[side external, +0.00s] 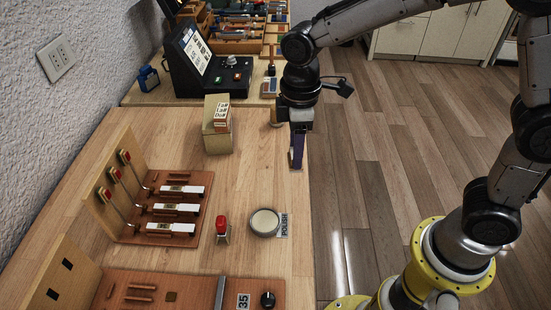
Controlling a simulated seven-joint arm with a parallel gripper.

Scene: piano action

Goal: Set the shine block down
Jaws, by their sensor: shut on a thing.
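My gripper (297,150) points down near the right edge of the wooden bench, at about the middle of its depth. It is shut on the shine block, which is hard to tell apart from the dark purple fingers at this size. A pale tip shows at the lower end, over the bench edge. I cannot tell whether it touches the wood. A round dish of pale polish (264,222) stands nearer the camera, with a POLISH label (284,225) at its right.
A red-topped stamp-like tool (222,228) stands left of the dish. A piano action model (170,210) with hammers and several keys is further left. A tan box (217,138) stands left of my gripper. Bare bench (255,175) lies between the box and dish.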

